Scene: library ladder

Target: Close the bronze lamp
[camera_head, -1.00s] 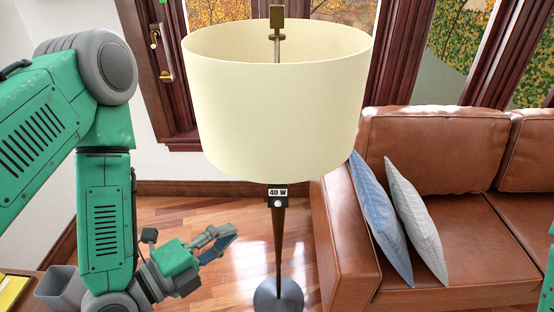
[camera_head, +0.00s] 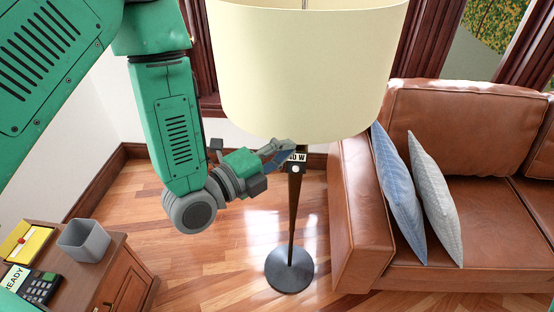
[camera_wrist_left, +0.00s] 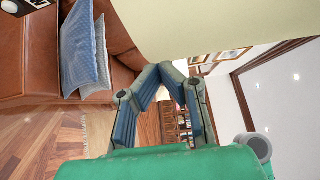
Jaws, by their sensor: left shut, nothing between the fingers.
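The bronze lamp (camera_head: 293,215) is a floor lamp with a thin dark bronze pole, a large cream shade (camera_head: 310,75) and a round grey base (camera_head: 289,271). A small black box with a white label and a pale round knob (camera_head: 296,169) sits on the pole below the shade. My left gripper (camera_head: 288,150) is shut and empty. Its tips overlap the label just under the shade; contact cannot be told. In the left wrist view, the fingers (camera_wrist_left: 160,72) meet beneath the shade (camera_wrist_left: 190,25), and the label box (camera_wrist_left: 25,6) shows at the top left. My right gripper is out of view.
A brown leather sofa (camera_head: 365,215) with two cushions (camera_head: 400,190) stands close right of the lamp. A wooden cabinet (camera_head: 125,285) at lower left holds a grey bin (camera_head: 84,241) and a keypad device (camera_head: 41,287). Wood floor (camera_head: 215,265) is open between cabinet and lamp.

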